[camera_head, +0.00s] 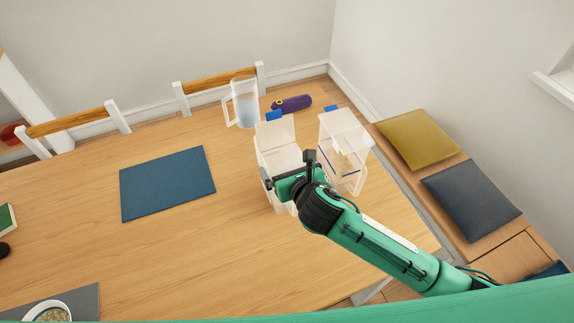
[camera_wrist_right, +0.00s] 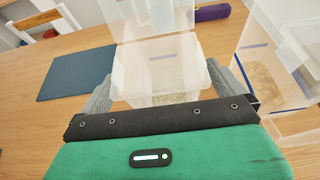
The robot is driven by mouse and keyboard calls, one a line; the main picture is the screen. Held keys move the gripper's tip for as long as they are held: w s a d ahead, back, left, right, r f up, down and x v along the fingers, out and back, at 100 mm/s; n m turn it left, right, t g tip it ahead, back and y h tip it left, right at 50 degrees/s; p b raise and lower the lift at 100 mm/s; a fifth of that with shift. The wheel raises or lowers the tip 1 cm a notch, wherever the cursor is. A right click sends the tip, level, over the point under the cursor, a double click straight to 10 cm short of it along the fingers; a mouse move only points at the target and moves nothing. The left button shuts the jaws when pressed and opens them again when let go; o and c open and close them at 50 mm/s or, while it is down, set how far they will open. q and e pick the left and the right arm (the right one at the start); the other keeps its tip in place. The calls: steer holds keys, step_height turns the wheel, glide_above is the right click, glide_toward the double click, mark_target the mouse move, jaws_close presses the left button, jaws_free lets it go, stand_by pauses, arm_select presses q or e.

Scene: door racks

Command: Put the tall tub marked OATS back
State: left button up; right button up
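A tall translucent tub (camera_head: 275,160) stands upright on the table, its lid (camera_head: 275,132) raised at the back and its blue tab on top. It also shows in the right wrist view (camera_wrist_right: 160,75), with pale contents low inside. A second clear tub (camera_head: 345,140) with a blue tab and a blue line stands just to its right, also in the right wrist view (camera_wrist_right: 265,75). I can read no OATS lettering on either. My right gripper (camera_head: 285,185) is at the first tub, a finger on each side; contact is unclear. My left gripper is out of view.
A blue mat (camera_head: 168,183) lies to the left. A bench with yellow (camera_head: 418,139) and grey (camera_head: 470,200) cushions is at the right. The table's front middle is clear.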

steer(key=shift+s+r, duration=0.1)
steer(key=shift+r, duration=0.1)
steer(key=b+v, duration=0.1)
steer(key=v, duration=1.1)
